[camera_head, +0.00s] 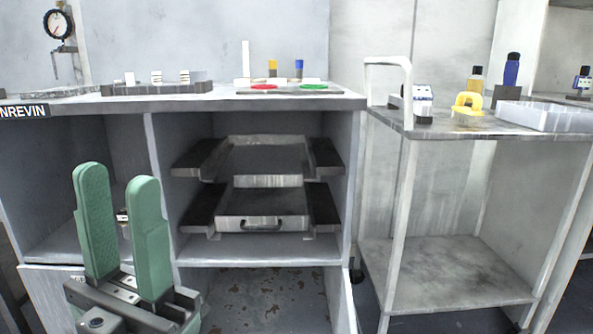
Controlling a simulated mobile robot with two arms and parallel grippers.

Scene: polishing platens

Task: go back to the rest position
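My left gripper (123,215) is in the lower left of the head view, with two green padded fingers pointing up. The fingers stand apart with a gap between them, and nothing is held in the gap. It is in front of the open lower part of the grey workbench (225,103). A small object on the shelf behind shows partly through the gap between the fingers. My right gripper is not in the view.
Two metal trays, an upper one (268,158) and a lower one with a handle (262,205), sit on dark rails inside the bench. A grey cart (470,130) stands at the right, carrying a yellow-handled item (467,104), bottles and a pale tray (545,116). A dial gauge (59,24) hangs upper left.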

